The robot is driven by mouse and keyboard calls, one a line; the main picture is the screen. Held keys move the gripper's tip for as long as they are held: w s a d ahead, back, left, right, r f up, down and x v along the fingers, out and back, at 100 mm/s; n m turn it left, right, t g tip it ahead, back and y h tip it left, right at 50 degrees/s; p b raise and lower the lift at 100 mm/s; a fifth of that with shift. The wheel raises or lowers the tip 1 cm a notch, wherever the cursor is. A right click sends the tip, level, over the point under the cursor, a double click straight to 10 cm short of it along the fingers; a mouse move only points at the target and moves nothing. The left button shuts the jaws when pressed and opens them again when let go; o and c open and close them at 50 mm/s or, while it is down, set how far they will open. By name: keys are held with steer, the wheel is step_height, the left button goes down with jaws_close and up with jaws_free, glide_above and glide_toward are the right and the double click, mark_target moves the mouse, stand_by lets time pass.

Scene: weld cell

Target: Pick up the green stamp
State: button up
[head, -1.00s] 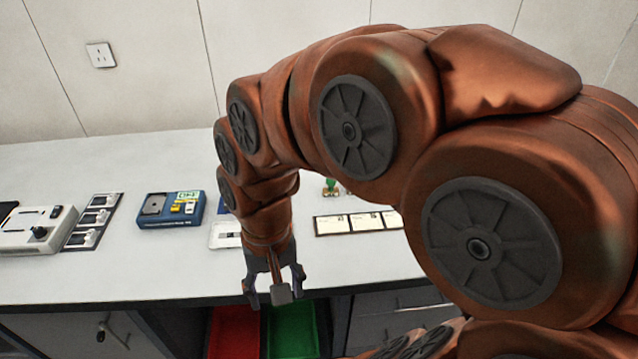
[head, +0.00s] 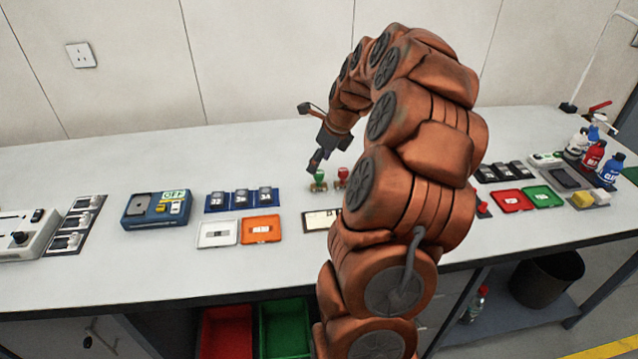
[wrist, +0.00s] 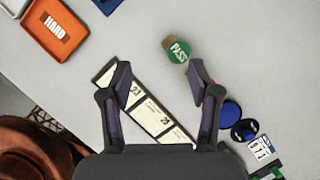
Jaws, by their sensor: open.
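The green stamp (head: 319,180) stands upright on the white bench in the head view, with a green handle on a small base. In the wrist view, its round green top marked PASS (wrist: 179,54) shows ahead of the fingertips, nearer the right finger, with a brown part beside it. My gripper (head: 311,136) is open and empty, raised behind the stamp in the head view. Its spread fingers also show in the wrist view (wrist: 159,72). The stamp is not between them.
A red stamp (head: 342,177) stands close to the right of the green one. A card strip (wrist: 150,108) lies below the fingers in the wrist view. An orange tray (head: 261,229) and a blue rack (head: 241,201) are to the left. Bare bench lies behind the blue rack.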

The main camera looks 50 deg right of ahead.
mark_target(320, 173)
steer(key=shift+m, duration=0.7)
steer(key=shift+w+d+f+p, duration=0.35)
steer(key=shift+w+f+p, duration=0.15)
steer(key=shift+f, duration=0.8)
steer(key=shift+w+d+f+p, duration=0.35)
steer(key=shift+f+p, duration=0.15)
steer(key=shift+f, duration=0.85)
steer(key=shift+w+d+f+p, duration=0.35)
steer(key=shift+w+f+p, duration=0.15)
steer(key=shift+f, duration=0.8)
steer(key=shift+c, duration=0.2)
jaws_close()
